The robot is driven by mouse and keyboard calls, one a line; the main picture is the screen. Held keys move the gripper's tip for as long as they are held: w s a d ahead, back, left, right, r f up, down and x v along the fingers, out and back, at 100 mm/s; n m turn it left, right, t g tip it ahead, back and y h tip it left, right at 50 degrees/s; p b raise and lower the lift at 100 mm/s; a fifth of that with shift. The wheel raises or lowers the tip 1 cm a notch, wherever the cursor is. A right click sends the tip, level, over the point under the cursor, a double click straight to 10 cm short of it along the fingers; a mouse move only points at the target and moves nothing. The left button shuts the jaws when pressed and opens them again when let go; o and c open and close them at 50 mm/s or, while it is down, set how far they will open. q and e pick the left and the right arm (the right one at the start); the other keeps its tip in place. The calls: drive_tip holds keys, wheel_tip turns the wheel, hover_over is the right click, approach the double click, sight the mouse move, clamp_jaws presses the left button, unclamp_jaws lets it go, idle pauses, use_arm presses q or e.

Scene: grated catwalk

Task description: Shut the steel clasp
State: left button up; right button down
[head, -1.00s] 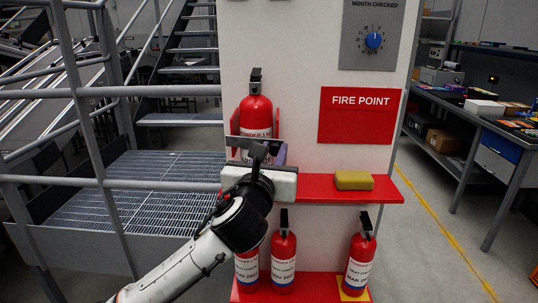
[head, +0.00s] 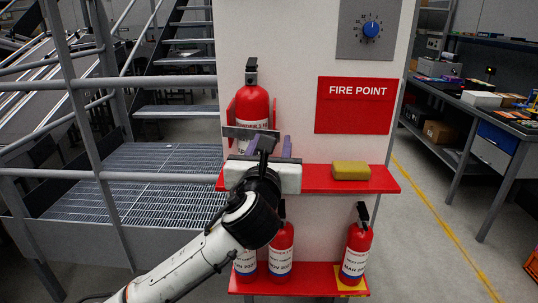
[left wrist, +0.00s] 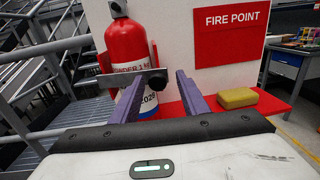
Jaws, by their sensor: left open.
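The steel clasp (head: 250,133) is a grey bar lying across the front of a red fire extinguisher (head: 254,106) in a red bracket on the white panel. In the left wrist view the clasp (left wrist: 130,78) spans the extinguisher's label, with a dark round part near its right end. I cannot tell if it is latched. My left gripper (head: 269,143) is open and empty, just in front of the bracket. Its purple fingers (left wrist: 160,76) point at the clasp's right end, one on each side of it. Contact cannot be told. My right gripper is in neither view.
A red shelf (head: 320,182) holds a yellow block (head: 350,170) right of my gripper. More extinguishers (head: 357,250) stand on the lower shelf. Grey railings (head: 80,82) and a grated platform (head: 130,195) lie to the left. A red sign (head: 356,113) is above the shelf.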

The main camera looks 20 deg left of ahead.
use_arm(q)
drive_tip(key=s+d, duration=0.1)
drive_tip(key=s, duration=0.7)
drive_tip(key=shift+s+d+b, duration=0.25)
drive_tip(key=shift+d+b, duration=0.05)
drive_tip(key=shift+d, duration=0.05)
drive_tip(key=shift+c, duration=0.5)
